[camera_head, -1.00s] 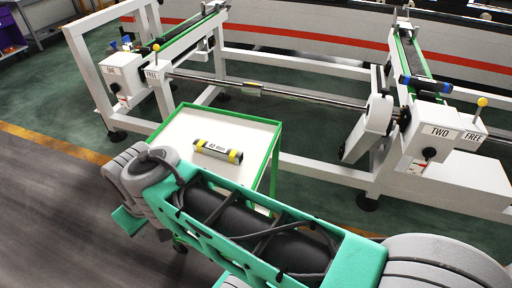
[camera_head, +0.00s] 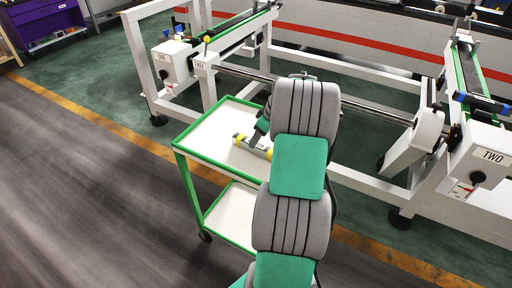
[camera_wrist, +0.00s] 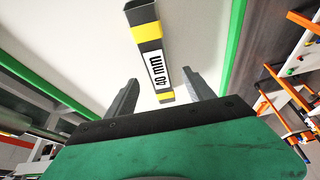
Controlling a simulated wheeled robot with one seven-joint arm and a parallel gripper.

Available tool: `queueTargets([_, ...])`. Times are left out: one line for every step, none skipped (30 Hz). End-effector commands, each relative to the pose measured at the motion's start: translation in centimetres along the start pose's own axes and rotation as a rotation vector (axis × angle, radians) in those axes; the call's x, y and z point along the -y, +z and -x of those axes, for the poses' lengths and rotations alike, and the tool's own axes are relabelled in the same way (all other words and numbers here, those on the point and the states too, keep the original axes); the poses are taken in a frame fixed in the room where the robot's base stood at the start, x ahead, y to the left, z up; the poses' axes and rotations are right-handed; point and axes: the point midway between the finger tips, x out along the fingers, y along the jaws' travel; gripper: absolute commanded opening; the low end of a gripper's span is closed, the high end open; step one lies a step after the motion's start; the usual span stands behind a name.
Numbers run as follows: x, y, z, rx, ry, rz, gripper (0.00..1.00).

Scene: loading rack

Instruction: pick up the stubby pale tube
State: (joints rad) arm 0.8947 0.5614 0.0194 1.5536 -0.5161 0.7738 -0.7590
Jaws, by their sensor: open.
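A short tube (camera_head: 245,141) with yellow bands lies on the white top of the green-edged cart, partly hidden by my arm in the head view. In the wrist view the tube (camera_wrist: 145,32) shows a dark grey end, yellow bands and a white "40 mm" label. My gripper (camera_wrist: 161,88) is open, with one finger on each side of the tube's lower part in that picture. No contact shows, and I cannot tell the height gap. In the head view the gripper is mostly hidden behind my arm.
The cart (camera_head: 190,167) has a green rim and a lower shelf. Behind it stands a white rack frame with stations marked ONE and TWO (camera_head: 492,157). A purple cabinet (camera_head: 45,22) is at the far left. The floor left of the cart is clear.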

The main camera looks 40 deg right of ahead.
Motion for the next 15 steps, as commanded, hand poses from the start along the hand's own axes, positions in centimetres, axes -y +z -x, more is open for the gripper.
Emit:
queueTargets([0.1,0.0,-0.6,0.002,-0.004,-0.001,0.62])
queueTargets([0.1,0.1,-1.0,0.002,-0.004,-0.001,0.62])
queueTargets([0.0,0.2,-1.6,0.003,-0.005,-0.003,0.62])
queueTargets([0.0,0.2,-2.1,0.004,-0.005,-0.004,0.62])
queueTargets([-0.1,0.3,-2.7,0.003,-0.005,-0.003,0.62])
queueTargets([-0.1,0.3,-3.5,0.003,-0.005,-0.002,0.62])
queueTargets([-0.1,0.3,-4.0,0.003,-0.004,-0.002,0.62])
queueTargets([-0.1,0.3,-4.5,0.003,-0.003,-0.002,0.62])
queueTargets([-0.2,0.4,-5.0,0.003,-0.002,-0.002,0.62])
queueTargets([-0.2,0.4,-5.2,0.002,-0.001,-0.002,0.62])
queueTargets([-0.2,0.4,-5.3,0.001,0.000,-0.002,0.62])
queueTargets([-0.2,0.4,-5.4,0.001,0.001,-0.002,0.62])
queueTargets([-0.2,0.4,-5.4,0.001,0.001,-0.002,0.62])
queueTargets([-0.2,0.4,-5.4,0.001,0.001,-0.002,0.62])
queueTargets([-0.2,0.4,-5.4,0.001,0.001,-0.002,0.62])
